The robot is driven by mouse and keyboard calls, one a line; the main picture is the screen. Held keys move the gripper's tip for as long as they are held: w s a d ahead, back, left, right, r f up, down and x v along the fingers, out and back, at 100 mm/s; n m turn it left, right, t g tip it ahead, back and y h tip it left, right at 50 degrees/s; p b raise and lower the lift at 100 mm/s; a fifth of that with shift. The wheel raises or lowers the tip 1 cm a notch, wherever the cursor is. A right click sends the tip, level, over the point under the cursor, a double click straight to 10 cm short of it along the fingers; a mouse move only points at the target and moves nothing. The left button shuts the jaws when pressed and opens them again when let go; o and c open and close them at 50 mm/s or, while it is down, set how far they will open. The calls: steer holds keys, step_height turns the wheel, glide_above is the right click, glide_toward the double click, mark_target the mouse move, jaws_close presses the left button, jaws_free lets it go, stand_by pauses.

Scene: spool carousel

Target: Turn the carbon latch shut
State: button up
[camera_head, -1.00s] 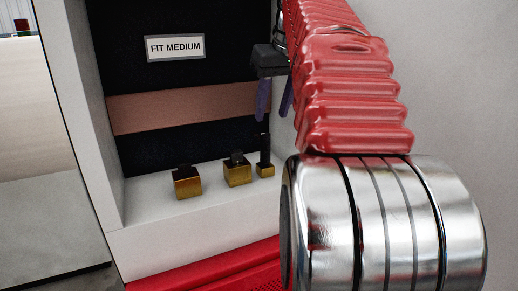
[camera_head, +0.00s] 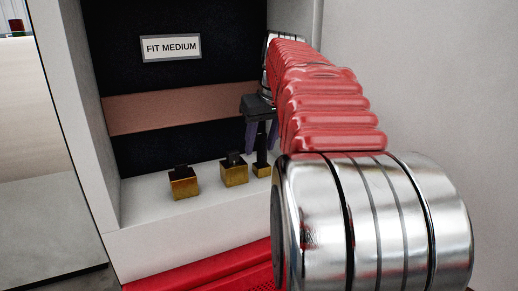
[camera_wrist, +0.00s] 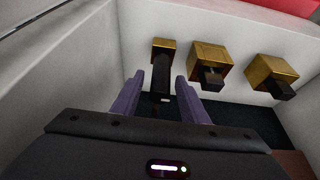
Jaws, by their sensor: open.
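Three brass blocks with black handles stand in a row on the white shelf. The left block (camera_head: 184,188) and the middle block (camera_head: 234,175) have short handles. The right block (camera_head: 262,171) has a taller, upright black handle, which also shows in the wrist view (camera_wrist: 160,75). No marking tells me which one is the carbon latch. My gripper (camera_head: 261,148) has two purple fingers. It is open, with one finger on each side of the tall handle in the wrist view (camera_wrist: 160,84). I see a gap on both sides; contact is not visible.
A sign reading "FIT MEDIUM" (camera_head: 171,47) is on the dark back panel above a copper-coloured band (camera_head: 160,109). The white cabinet's side walls (camera_head: 82,130) enclose the shelf (camera_head: 140,205). A red ledge (camera_head: 205,267) runs below. The shelf left of the blocks is clear.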

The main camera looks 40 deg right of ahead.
steer(key=shift+x, duration=1.1)
steer(key=shift+c, duration=0.4)
jaws_close()
